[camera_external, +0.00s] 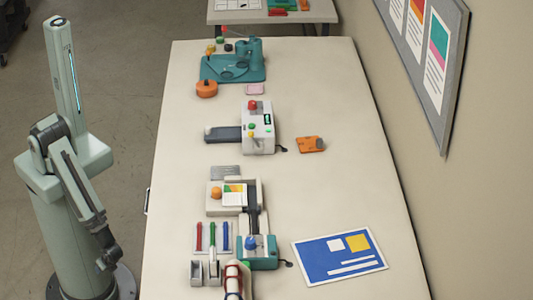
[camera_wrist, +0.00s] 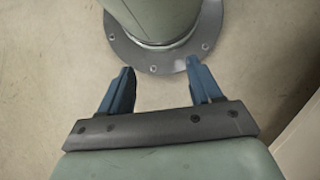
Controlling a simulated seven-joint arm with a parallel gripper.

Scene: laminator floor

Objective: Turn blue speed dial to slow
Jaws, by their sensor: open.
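The blue dial (camera_external: 250,242) sits on a teal machine (camera_external: 264,252) near the front of the long table, in the external view. The dial's pointer and any speed marks are too small to read. My gripper (camera_external: 107,257) hangs low beside my base, left of the table and well apart from the dial. In the wrist view my gripper (camera_wrist: 158,90) has its two blue fingers spread wide with nothing between them. The wrist view shows the floor and my base, not the dial.
A beige unit with an orange knob (camera_external: 216,193) adjoins the teal machine. Red, green and blue pens (camera_external: 198,237) lie left of it, and a blue poster (camera_external: 339,256) lies right. A white machine with a red button (camera_external: 252,105) stands farther back. The table's right side is mostly clear.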

